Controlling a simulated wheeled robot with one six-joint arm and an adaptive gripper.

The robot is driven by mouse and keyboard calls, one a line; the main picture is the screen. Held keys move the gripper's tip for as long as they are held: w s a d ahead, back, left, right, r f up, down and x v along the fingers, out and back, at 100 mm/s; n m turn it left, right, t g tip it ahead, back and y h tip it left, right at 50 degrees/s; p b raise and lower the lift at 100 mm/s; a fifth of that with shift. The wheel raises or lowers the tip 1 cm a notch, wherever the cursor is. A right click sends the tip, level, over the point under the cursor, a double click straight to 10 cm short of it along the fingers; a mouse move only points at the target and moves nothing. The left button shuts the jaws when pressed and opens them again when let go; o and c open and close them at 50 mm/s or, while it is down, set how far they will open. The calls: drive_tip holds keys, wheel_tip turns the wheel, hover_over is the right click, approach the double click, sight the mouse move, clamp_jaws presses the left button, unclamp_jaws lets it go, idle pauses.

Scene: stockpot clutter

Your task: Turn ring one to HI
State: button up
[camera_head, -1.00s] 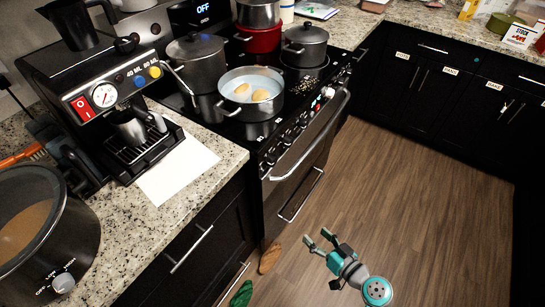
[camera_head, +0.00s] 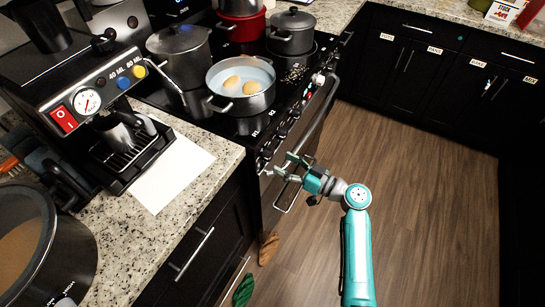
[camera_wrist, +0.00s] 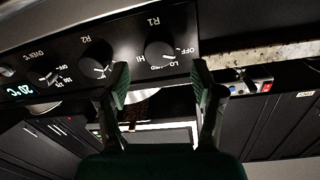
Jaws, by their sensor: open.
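The stove's ring one knob, marked R1 (camera_wrist: 162,52), is a round dark knob on the black front panel. It shows upside down in the wrist view, with OFF, LO and HI around it. I cannot clearly tell which mark its pointer is on. The knob row (camera_head: 281,133) runs along the stove front in the head view. My gripper (camera_head: 287,166) is open and empty, in front of the stove near the knob row's near end. In the wrist view its fingers (camera_wrist: 157,88) are spread below R1 in the picture, apart from the knob.
The R2 knob (camera_wrist: 95,62) is beside R1, and the oven knob (camera_wrist: 48,77) lies further left. The oven handle (camera_head: 315,113) juts out close to my gripper. A pot with eggs (camera_head: 241,91) stands on the hob. The wooden floor (camera_head: 420,180) is clear.

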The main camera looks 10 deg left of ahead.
sight(271, 157)
drive_tip(key=shift+x, duration=2.35)
drive_tip(key=c, duration=1.1)
